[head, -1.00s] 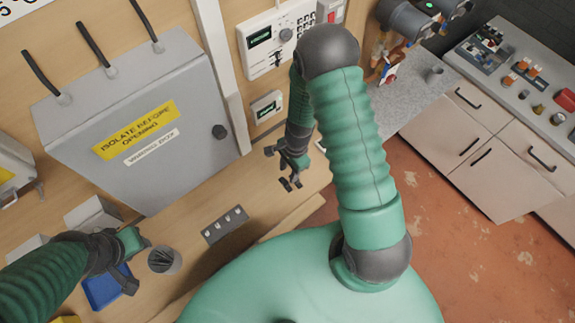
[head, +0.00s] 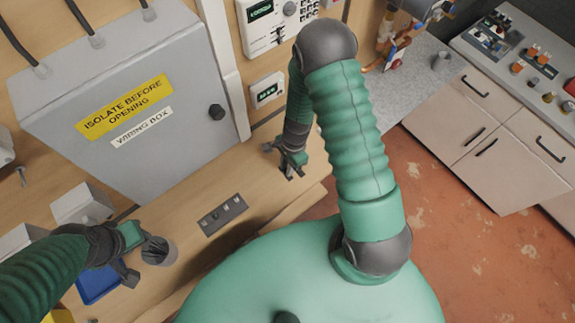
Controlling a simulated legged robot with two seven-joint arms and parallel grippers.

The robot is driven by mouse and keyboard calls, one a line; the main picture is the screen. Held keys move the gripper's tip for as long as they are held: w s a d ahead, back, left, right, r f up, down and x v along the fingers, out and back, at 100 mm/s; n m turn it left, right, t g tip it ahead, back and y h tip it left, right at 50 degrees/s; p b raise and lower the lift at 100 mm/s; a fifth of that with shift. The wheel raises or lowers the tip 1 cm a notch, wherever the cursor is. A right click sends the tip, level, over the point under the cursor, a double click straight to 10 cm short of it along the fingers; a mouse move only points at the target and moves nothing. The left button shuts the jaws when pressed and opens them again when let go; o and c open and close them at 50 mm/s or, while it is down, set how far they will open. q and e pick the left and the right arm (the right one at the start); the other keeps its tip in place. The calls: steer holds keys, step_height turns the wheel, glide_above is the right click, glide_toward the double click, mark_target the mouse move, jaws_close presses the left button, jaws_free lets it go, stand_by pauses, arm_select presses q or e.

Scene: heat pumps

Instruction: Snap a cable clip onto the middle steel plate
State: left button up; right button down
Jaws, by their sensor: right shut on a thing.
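A small dark strip (head: 222,215) with a row of small plates lies on the wooden bench in front of the grey box. It looks like the place of the steel plates, but they are too small to tell clearly. My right gripper (head: 289,168) is at the bench's right part, right of and behind the strip, apart from it. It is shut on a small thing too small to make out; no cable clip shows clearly. My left gripper (head: 138,262) is at the left, beside a dark round cup (head: 158,252); its jaw opening is unclear.
A grey wiring box (head: 130,110) with a yellow label stands behind the bench. A blue tray (head: 98,285) and pale boxes (head: 83,204) are at the left. Wall meters (head: 268,90) are behind my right arm. The bench between strip and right gripper is clear.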

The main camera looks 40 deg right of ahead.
steer(key=shift+d+r+p, duration=0.2)
steer(key=shift+r+p, duration=0.8)
steer(key=shift+r, duration=0.1)
step_height(320, 180, up, 4)
steer(key=p, duration=0.3)
steer(key=shift+a, duration=0.1)
steer(key=shift+f, duration=0.1)
stand_by(0.8)
